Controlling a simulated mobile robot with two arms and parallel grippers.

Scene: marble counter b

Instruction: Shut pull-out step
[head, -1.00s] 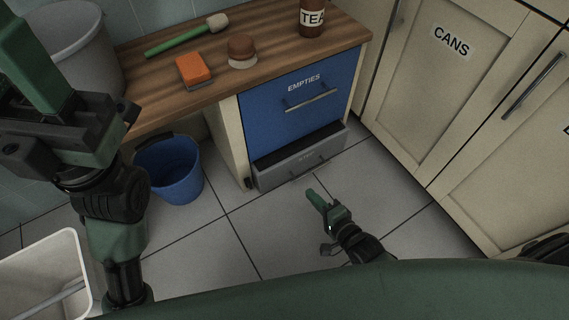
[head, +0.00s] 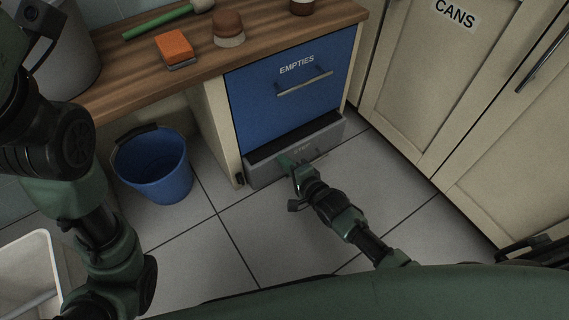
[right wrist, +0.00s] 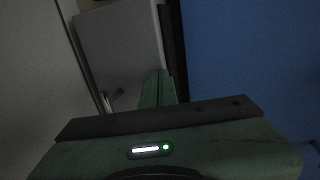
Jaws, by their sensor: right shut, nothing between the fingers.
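The pull-out step (head: 327,138) is the grey drawer low under the blue EMPTIES front (head: 258,107). It stands out from the cabinet, with a dark gap along its top. My right gripper (head: 285,160) is shut and empty at the step's front, over its middle; I cannot tell whether it touches. In the right wrist view the shut green fingers (right wrist: 157,88) are seen against the grey step (right wrist: 120,45), with the dark gap and blue front to the right.
A blue bucket (head: 154,172) stands on the floor left of the cabinet. Cream cupboard doors (head: 430,95) are close on the right. A sponge (head: 175,47) and a round brush (head: 228,30) lie on the wooden counter. The floor before the step is clear apart from my arm.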

